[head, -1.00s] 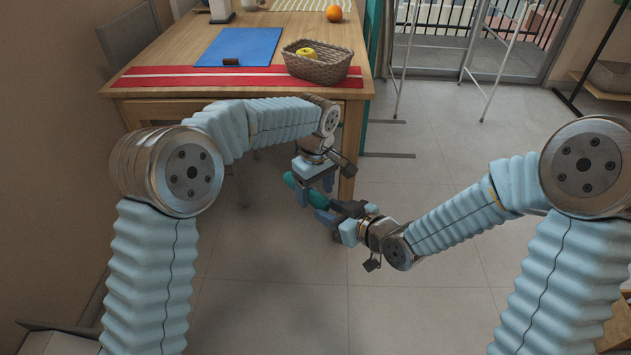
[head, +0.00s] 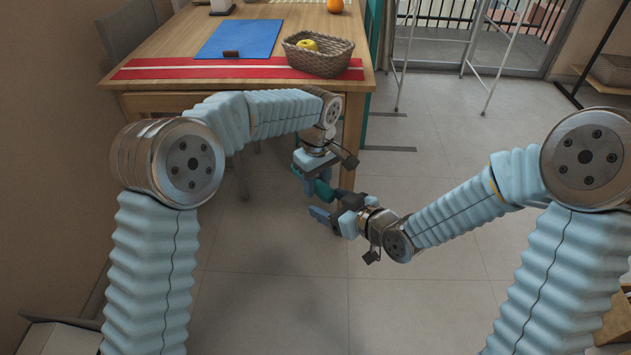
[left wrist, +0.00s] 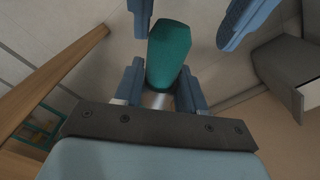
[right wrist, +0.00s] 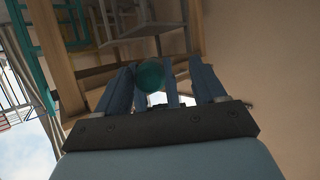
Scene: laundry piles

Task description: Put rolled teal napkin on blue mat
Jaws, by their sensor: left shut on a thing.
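The rolled teal napkin (head: 323,190) is held in my left gripper (head: 312,184), in front of the table's right leg. In the left wrist view the napkin (left wrist: 168,52) sticks out between the left fingers. My right gripper (head: 334,209) is open just below and right of it. Its spread fingers show at the top of the left wrist view, apart from the napkin. In the right wrist view the round teal end of the napkin (right wrist: 150,76) shows between the open right fingers. The blue mat (head: 240,38) lies flat on the table.
A small dark brown block (head: 231,53) lies at the mat's front edge. A red runner (head: 200,70) crosses the table (head: 140,52) near its front edge. A wicker basket (head: 320,62) with a yellow fruit stands right of the mat. An orange (head: 335,6) is behind.

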